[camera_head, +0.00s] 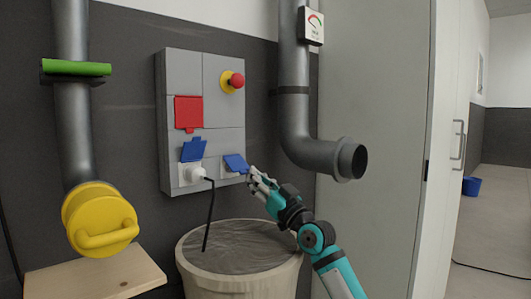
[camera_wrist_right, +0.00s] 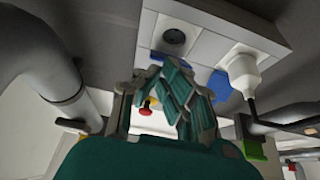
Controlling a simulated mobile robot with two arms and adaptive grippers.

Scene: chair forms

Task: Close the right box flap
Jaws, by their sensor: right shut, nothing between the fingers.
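The grey wall box (camera_head: 180,90) carries two blue flaps at its bottom. The right box flap (camera_head: 235,163) stands tilted out from the box, open. In the right wrist view its socket (camera_wrist_right: 174,37) shows uncovered, and a blue edge of the flap (camera_wrist_right: 157,56) shows behind my fingers. My right gripper (camera_head: 258,182) is shut and empty, just right of and below the flap in the head view. I cannot tell whether it touches the flap. It also fills the middle of the right wrist view (camera_wrist_right: 170,95). My left gripper is not in view.
The left blue flap (camera_head: 193,150) is raised over a white plug (camera_head: 194,173) with a hanging black cable (camera_head: 210,215). A covered bin (camera_head: 235,285) stands below. A grey pipe (camera_head: 320,153) ends to the right. A red button (camera_head: 237,80) sits higher on the box.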

